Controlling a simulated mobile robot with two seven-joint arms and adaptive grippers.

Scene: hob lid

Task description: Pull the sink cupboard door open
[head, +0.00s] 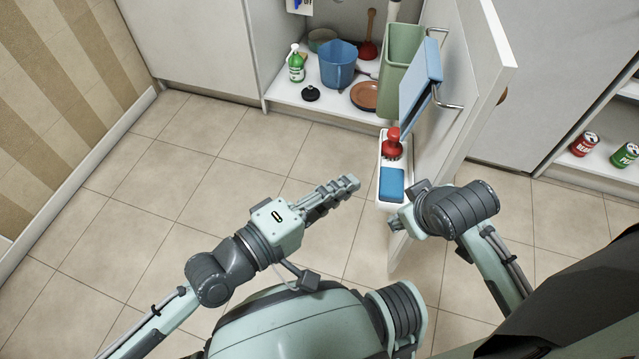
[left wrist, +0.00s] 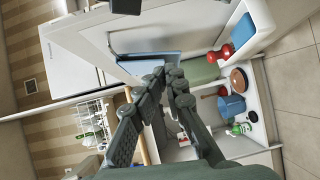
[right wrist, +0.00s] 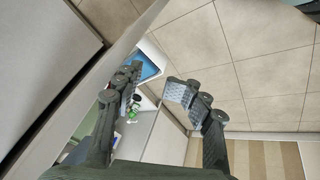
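The sink cupboard door (head: 490,70) stands swung out wide, its inner face towards the left. A wooden knob (head: 502,96) shows just beyond its edge. The open cupboard (head: 290,98) shows its shelf. My right gripper (head: 398,220) is at the door's free edge, on the inner side beside the white caddy; in the right wrist view its fingers (right wrist: 155,85) are apart with nothing between them, and the door edge (right wrist: 110,55) runs left of them. I cannot tell whether it touches the door. My left gripper (head: 345,188) is shut and empty over the floor, left of the caddy.
On the door's inner side hang a white caddy (head: 382,150) with a red brush and blue sponge, and a blue cloth (head: 428,75) on a rail. A green bin (head: 400,60), blue jug (head: 338,64) and several other items are inside the cupboard. Floor at left is clear.

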